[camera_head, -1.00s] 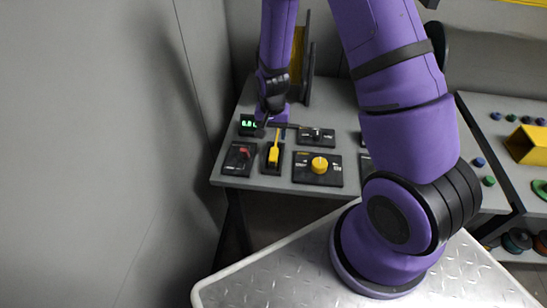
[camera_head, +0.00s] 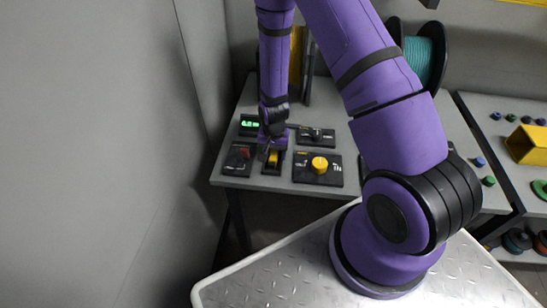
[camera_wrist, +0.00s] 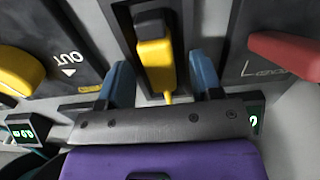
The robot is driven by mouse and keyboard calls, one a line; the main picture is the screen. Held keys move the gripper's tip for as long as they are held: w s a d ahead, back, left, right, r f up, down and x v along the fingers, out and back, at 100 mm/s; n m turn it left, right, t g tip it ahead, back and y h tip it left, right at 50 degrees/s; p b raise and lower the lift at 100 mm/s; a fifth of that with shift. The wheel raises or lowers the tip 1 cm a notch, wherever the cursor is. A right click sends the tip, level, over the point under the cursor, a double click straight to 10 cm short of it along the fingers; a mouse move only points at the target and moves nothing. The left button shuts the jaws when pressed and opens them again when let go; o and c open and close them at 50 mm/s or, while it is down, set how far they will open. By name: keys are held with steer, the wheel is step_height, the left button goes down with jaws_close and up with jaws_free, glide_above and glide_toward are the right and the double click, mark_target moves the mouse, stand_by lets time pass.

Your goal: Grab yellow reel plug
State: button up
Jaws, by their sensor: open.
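The yellow reel plug (camera_head: 273,157) sits on a narrow black plate near the front edge of the grey bench, partly hidden by my wrist in the head view. In the wrist view the yellow plug (camera_wrist: 156,62), with a black end, lies between the two blue fingers of my gripper (camera_wrist: 160,80). The fingers are open, one on each side, with visible gaps to the plug. In the head view my gripper (camera_head: 270,144) is down at the plug, its fingertips hard to make out.
A panel with a round yellow knob (camera_head: 319,165) stands right of the plug, and one with a red switch (camera_head: 240,156) stands left. A green display (camera_head: 249,122) is behind. A teal cable reel (camera_head: 420,58) stands at the back. A wall is close on the left.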

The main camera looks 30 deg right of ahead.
steer(key=c, duration=1.1)
steer(key=shift+r, duration=0.1)
